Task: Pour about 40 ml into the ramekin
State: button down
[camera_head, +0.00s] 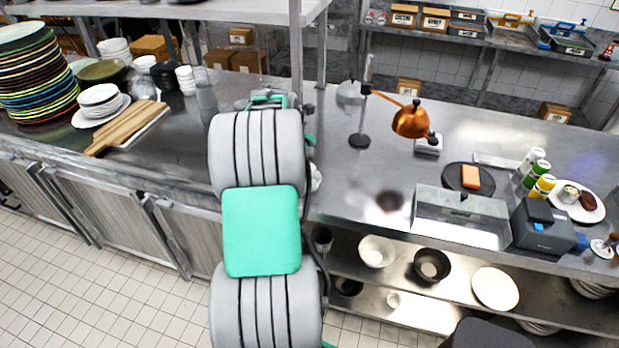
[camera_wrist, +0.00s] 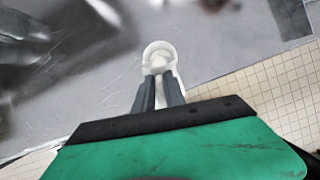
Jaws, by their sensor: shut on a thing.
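My gripper (camera_wrist: 160,88) is shut on the handle of a small white jug (camera_wrist: 159,52), seen from above in the wrist view. Its rounded rim points away from the fingers, and its contents cannot be made out. In the head view my arm hides most of the gripper; a bit of white (camera_head: 316,178), probably the jug, shows beside the arm near the counter edge. A small pale cup, likely the ramekin (camera_head: 570,193), sits on a white plate (camera_head: 592,216) beside a brown patty (camera_head: 587,201) at the far right. The jug is well apart from it.
A copper heat lamp (camera_head: 411,121) overhangs the counter. A clear-fronted bin (camera_head: 462,215), a dark grey device (camera_head: 541,226), bottles (camera_head: 537,172) and a dark plate (camera_head: 455,184) stand between my arm and the white plate. The counter just right of my arm is clear.

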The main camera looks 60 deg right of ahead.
jog(key=shift+d+r+y, duration=0.15)
jog(key=shift+d+y, duration=0.05)
jog(key=shift+y, duration=0.1)
dwell(0.4)
jog(key=shift+a, duration=0.25)
jog(key=a+h, duration=0.1)
jog(key=h, duration=0.1)
jog(key=shift+a+h, duration=0.4)
jog(key=shift+d+f, duration=0.2)
jog(key=shift+d, duration=0.2)
jog(key=shift+a, duration=0.2)
